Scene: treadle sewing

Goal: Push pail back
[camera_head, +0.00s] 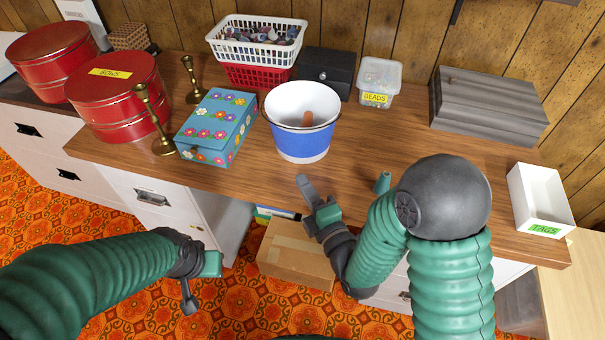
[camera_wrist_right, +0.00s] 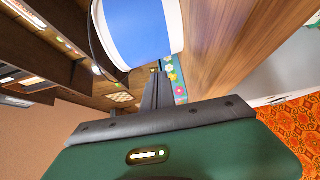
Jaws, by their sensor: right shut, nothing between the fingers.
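The pail (camera_head: 303,140), blue outside and white inside with a thin wire handle, stands upright on the wooden desktop near its middle. A brown object shows inside it. In the right wrist view the pail (camera_wrist_right: 143,35) fills the top, just beyond the fingers. My right gripper (camera_head: 304,184) is shut and empty at the desk's front edge, in front of the pail. A small gap shows between fingertips and pail in the head view. My left gripper (camera_head: 188,300) hangs low at the left, in front of the desk; its jaw opening is unclear.
Behind the pail are a black box (camera_head: 326,70), stacked baskets (camera_head: 256,52) and a beads tub (camera_head: 379,80). A flowered box (camera_head: 217,125) and brass candlesticks stand left. A grey wooden box (camera_head: 488,105) and tags tray (camera_head: 540,200) are right.

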